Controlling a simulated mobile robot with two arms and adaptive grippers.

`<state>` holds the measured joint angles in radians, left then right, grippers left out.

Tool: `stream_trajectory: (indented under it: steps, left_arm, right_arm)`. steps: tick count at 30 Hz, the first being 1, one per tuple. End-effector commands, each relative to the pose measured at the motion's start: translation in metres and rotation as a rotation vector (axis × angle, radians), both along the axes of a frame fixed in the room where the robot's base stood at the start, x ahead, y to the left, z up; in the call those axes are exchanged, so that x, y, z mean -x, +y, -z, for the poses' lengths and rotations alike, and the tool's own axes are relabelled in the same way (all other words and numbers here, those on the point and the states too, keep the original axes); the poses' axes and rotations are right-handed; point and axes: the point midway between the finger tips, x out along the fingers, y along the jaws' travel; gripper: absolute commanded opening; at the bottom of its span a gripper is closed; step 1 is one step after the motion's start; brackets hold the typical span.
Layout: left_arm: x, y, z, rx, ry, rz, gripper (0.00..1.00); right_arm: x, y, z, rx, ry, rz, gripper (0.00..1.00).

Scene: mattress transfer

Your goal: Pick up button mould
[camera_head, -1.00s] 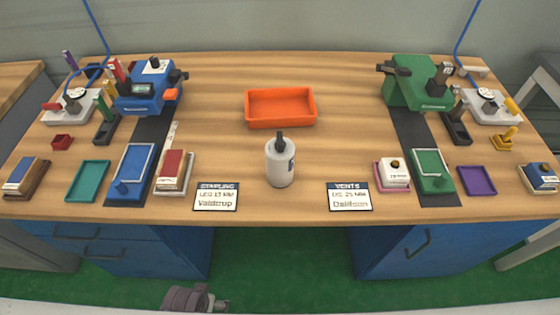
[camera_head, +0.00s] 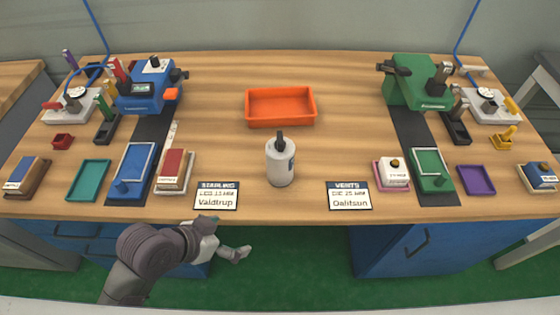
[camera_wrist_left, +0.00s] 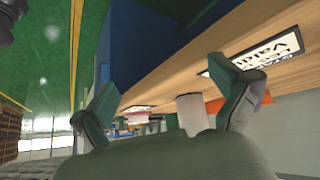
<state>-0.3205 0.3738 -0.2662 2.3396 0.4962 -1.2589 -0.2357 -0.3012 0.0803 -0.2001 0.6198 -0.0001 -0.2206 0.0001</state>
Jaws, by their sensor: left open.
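No piece on the bench is clearly marked as the button mould. A white block with a round brown knob (camera_head: 394,173) sits in a pink tray at the right of the bench. A red-topped block (camera_head: 172,165) lies on a pale tray at the left. My left gripper (camera_head: 226,240) is open and empty, in front of the bench's front edge and below the Valdtrup card. In the left wrist view its two spread fingers (camera_wrist_left: 165,90) have nothing between them close by. My right gripper is not in view.
A white bottle (camera_head: 280,163) with a dark top stands mid-bench, before an orange tray (camera_head: 281,119). Name cards (camera_head: 217,196) (camera_head: 349,196) lie along the front edge. A blue machine (camera_head: 148,92) and a green machine (camera_head: 412,85) stand behind. The bench middle around the bottle is mostly clear.

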Motion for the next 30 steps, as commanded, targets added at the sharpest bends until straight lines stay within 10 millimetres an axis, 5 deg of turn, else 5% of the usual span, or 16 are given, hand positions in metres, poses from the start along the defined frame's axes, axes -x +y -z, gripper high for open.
stream_trajectory:
  steps: [7,16,20,30]
  left_arm:
    - [-0.044,-0.031,-0.038,0.171,-0.184,0.298,0.99]
    - [-0.106,-0.006,-0.092,0.336,-0.341,0.351,0.99]
    - [-0.117,-0.006,-0.098,0.354,-0.356,0.337,0.99]
    - [-0.143,-0.058,-0.076,0.359,-0.356,0.337,0.99]
  right_arm:
    - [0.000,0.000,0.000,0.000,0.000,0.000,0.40]
    - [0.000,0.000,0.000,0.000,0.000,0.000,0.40]
    - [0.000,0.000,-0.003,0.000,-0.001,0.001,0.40]
    - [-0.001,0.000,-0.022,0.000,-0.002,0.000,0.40]
